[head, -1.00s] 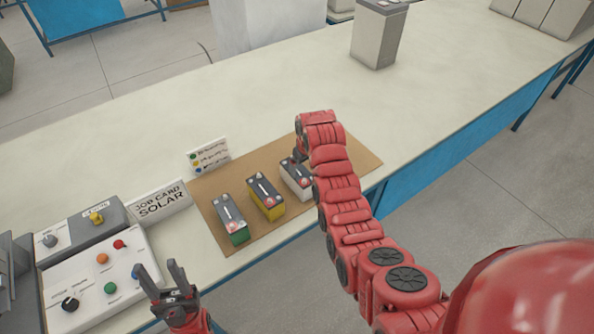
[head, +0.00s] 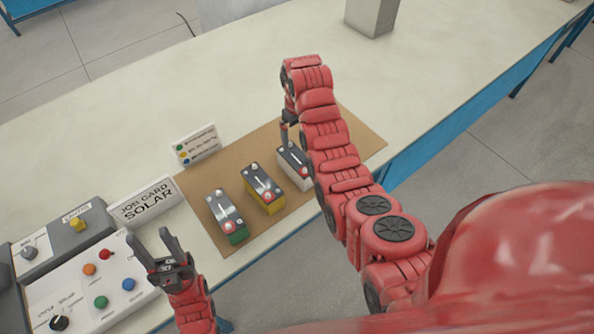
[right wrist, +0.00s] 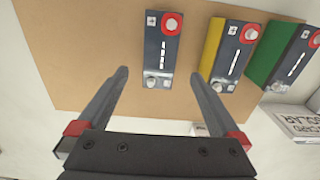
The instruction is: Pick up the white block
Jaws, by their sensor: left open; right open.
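The white block (head: 300,178) is a battery-shaped block with a dark grey top, white lower body and a red-ringed terminal. It stands on the brown mat, rightmost of three blocks. In the right wrist view its dark top (right wrist: 163,52) lies beyond my fingertips, roughly centred between them. My right gripper (right wrist: 160,76) is open and empty; in the head view its fingers (head: 286,128) show just behind the block, partly hidden by my arm. My left gripper (head: 150,236) is open and empty beside the control panel.
A yellow block (head: 263,190) and a green block (head: 226,215) stand left of the white one on the mat (head: 350,150). A colour label card (head: 196,146), a job card reading SOLAR (head: 146,203) and a button panel (head: 85,285) are to the left.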

